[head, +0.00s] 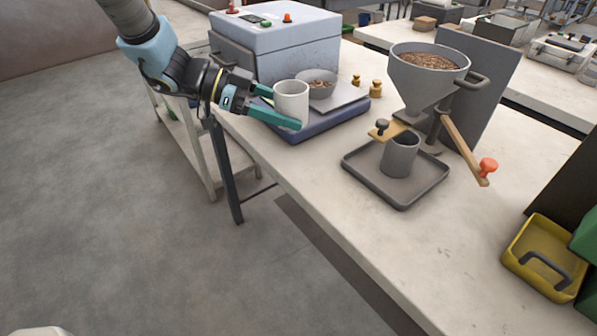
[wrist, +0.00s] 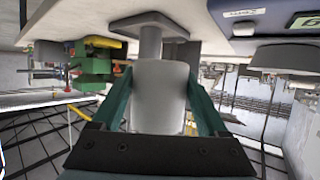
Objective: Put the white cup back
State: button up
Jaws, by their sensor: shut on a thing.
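The white cup (head: 291,99) is upright between the teal fingers of my gripper (head: 285,110), which is shut on it. In the head view it is in front of the blue weighing scale (head: 322,124), near its left side; I cannot tell whether its base touches anything. In the wrist view the cup (wrist: 160,95) fills the space between the two fingers (wrist: 160,110). A second, grey cup (head: 400,156) stands on a grey tray (head: 397,191) under the hopper (head: 426,81).
A bowl of pellets (head: 320,86) sits on the scale's plate, close behind the cup. Two brass weights (head: 376,89) stand right of it. A grey-blue box machine (head: 278,48) is behind. A yellow bin (head: 547,262) is at right. The bench front (head: 330,190) is clear.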

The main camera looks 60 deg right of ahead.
jog(key=shift+s+a+f+m+g+y, duration=0.1)
jog(key=shift+s+f+m+g+y, duration=0.1)
jog(key=shift+s+m+y, duration=0.3)
jog(key=shift+s+a+f+m+g+y, duration=0.1)
jog(key=shift+s+g+y, duration=0.1)
jog(key=shift+s, duration=0.5)
send_over(297, 166)
notch_tip(297, 166, down, 5)
jog(key=shift+r+p, duration=0.15)
jog(key=shift+p, duration=0.3)
jog(key=shift+f+p, duration=0.35)
jog(key=shift+f, duration=1.85)
